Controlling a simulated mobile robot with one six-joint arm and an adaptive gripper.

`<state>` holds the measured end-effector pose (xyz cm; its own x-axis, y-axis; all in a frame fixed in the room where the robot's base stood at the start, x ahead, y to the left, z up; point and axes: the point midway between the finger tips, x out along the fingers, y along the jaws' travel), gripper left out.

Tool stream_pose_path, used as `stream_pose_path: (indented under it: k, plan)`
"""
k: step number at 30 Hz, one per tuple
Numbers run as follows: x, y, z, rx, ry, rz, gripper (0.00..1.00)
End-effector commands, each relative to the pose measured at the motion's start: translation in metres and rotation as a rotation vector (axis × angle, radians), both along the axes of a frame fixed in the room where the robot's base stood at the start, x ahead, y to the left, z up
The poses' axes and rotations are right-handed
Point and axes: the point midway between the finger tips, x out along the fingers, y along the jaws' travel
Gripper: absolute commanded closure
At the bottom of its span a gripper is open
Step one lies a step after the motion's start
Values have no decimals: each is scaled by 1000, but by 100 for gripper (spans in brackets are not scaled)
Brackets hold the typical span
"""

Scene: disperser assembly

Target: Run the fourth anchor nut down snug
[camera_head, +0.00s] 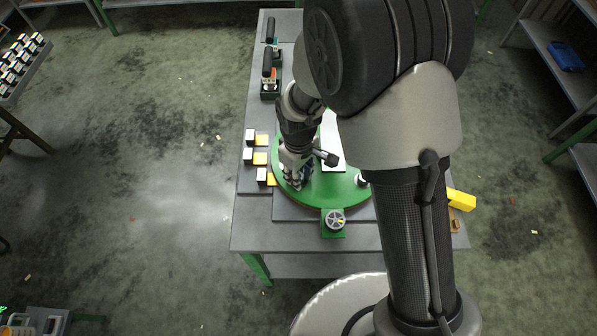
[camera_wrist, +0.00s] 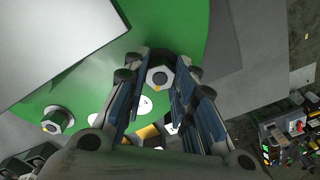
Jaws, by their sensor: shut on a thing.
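The green round base plate (camera_head: 318,195) lies on the workbench, with a large pale panel (camera_head: 333,150) on it. My gripper (camera_head: 292,183) points down at the left part of the plate. In the wrist view, my gripper (camera_wrist: 162,68) is shut on a hex nut (camera_wrist: 160,78) with a dark round centre and a small orange mark; it sits between the fingertips over the green surface. Whether the nut touches the plate is hidden by the fingers. A second nut (camera_wrist: 57,120) sits on the plate, apart from the fingers. Another nut-like part (camera_head: 361,180) shows at the plate's right.
White and yellow blocks (camera_head: 260,158) line the bench's left side. A green fixture with a grey handwheel (camera_head: 335,219) stands at the plate's front edge. Dark cylindrical tools (camera_head: 268,65) stand at the back left. A yellow block (camera_head: 461,199) lies at the right edge.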

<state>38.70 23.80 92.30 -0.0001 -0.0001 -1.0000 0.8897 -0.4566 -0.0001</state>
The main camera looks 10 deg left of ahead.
Motion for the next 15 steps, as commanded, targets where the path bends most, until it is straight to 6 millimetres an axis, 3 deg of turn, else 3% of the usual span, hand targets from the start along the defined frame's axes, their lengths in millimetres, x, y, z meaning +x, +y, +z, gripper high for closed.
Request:
stream_pose_path:
  k: [15]
  plan:
    - [0,0,0,0,0,-491,99]
